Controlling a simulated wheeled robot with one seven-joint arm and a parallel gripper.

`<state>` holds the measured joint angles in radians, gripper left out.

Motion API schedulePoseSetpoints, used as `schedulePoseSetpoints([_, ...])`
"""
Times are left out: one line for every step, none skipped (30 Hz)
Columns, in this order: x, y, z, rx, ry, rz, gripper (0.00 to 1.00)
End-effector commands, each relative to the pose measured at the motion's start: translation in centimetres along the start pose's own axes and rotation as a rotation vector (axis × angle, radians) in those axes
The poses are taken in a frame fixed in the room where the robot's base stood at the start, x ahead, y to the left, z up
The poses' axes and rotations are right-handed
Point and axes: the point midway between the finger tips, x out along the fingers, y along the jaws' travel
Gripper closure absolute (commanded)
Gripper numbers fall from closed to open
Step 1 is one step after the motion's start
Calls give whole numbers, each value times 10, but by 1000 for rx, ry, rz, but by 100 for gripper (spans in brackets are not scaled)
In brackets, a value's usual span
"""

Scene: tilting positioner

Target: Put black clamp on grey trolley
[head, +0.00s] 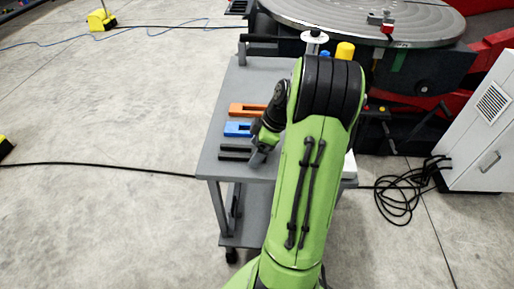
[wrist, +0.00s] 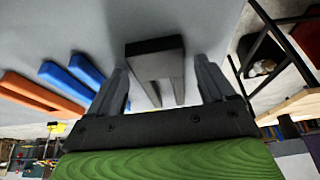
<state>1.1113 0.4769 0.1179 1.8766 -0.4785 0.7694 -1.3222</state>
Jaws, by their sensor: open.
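The black clamp (head: 233,148) is a dark two-pronged piece on the top of the grey trolley (head: 213,168), near its front left. In the wrist view the black clamp (wrist: 155,46) shows its closed end, with its prongs running back toward my gripper's palm. My gripper (head: 257,158) is at the right end of the clamp. In the wrist view my gripper (wrist: 163,80) is open, with one finger on each side of the clamp and visible gaps between. My arm hides the right part of the trolley top.
A blue clamp (head: 238,129) and an orange clamp (head: 247,110) lie behind the black one on the trolley. A yellow cylinder (head: 345,50) stands at the back. The round positioner table (head: 370,18) is beyond, and a white cabinet (head: 482,125) stands right. Cables cross the floor.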

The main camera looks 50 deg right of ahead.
Motion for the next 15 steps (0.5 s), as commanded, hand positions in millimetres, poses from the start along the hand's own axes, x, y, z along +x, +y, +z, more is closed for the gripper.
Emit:
schedulePoseSetpoints([0,0,0,0,0,0,17])
schedulePoseSetpoints([-1,0,0,0,0,0,17])
schedulePoseSetpoints([-3,0,-1,0,0,0,17])
schedulePoseSetpoints([-7,0,-2,0,0,2,17])
schedulePoseSetpoints([-12,1,-1,1,0,4,17])
schedulePoseSetpoints([-20,1,-2,1,0,4,17])
schedulePoseSetpoints([-28,1,-2,1,0,6,17])
schedulePoseSetpoints([-37,1,-2,2,-2,7,17])
schedulePoseSetpoints([-48,1,-2,1,-1,7,17])
schedulePoseSetpoints([-58,1,-2,1,-1,6,17])
schedulePoseSetpoints([-66,1,-2,1,-1,6,17])
schedulePoseSetpoints([-78,1,-2,1,-1,7,17])
schedulePoseSetpoints([-85,1,-2,0,0,5,17])
schedulePoseSetpoints([-92,1,-2,1,-1,6,17])
schedulePoseSetpoints([-101,1,-2,1,-2,4,17])
